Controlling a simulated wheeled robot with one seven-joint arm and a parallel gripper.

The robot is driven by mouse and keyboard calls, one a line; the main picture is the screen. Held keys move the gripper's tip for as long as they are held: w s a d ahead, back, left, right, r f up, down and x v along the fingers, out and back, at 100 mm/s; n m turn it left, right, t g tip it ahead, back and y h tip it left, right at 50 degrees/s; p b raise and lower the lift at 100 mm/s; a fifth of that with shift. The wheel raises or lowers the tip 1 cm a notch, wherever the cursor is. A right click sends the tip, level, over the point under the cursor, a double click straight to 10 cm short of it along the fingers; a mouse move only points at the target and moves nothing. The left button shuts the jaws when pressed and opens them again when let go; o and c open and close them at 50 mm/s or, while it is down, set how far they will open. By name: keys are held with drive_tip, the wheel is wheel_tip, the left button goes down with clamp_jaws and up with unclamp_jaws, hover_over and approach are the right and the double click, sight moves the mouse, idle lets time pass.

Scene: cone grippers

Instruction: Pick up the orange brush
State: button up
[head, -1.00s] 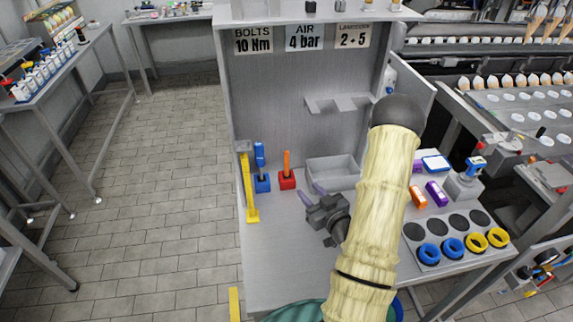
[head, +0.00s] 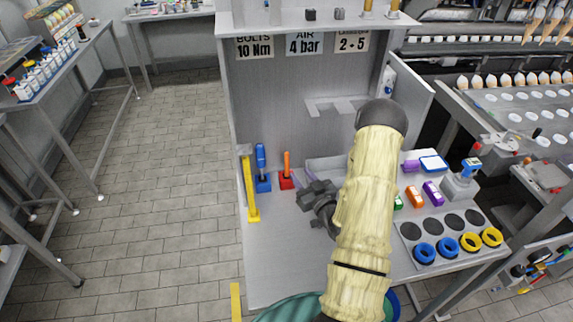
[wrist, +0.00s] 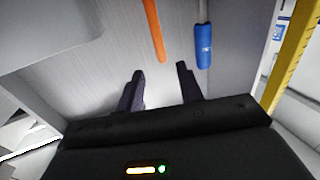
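The orange brush (head: 287,163) stands upright, its handle up, in a red holder (head: 286,180) near the back left of the bench. In the wrist view, its orange handle (wrist: 153,28) reaches down from the top edge, with its end near the gap between my fingertips. My gripper (head: 314,184) is to the right of the brush in the head view. In the wrist view my gripper (wrist: 160,72) has its two dark fingers apart with nothing between them. The brush's lower end is hidden in the holder.
A blue-handled tool (head: 260,156) stands in a blue holder just left of the brush; it shows in the wrist view (wrist: 203,45). A yellow upright (head: 250,188) is at the bench's left edge. A grey bin, partly hidden by my gripper, is right of the brush.

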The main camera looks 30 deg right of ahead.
sight(288, 161)
drive_tip(key=w+p, duration=0.1)
drive_tip(key=w, duration=0.3)
drive_tip(key=shift+w+r, duration=0.1)
drive_tip(key=shift+w, duration=0.3)
drive_tip(key=shift+w+a+p, duration=0.1)
drive_tip(key=shift+w+p, duration=0.55)
drive_tip(key=shift+p, duration=0.1)
drive_tip(key=w+p, duration=0.1)
drive_tip(key=w, duration=0.1)
drive_tip(key=w+f, duration=0.1)
drive_tip(key=w, duration=0.1)
drive_tip(key=shift+a+p, duration=0.1)
drive_tip(key=shift+p, duration=0.3)
drive_tip(key=shift+c, duration=0.5)
clamp_jaws()
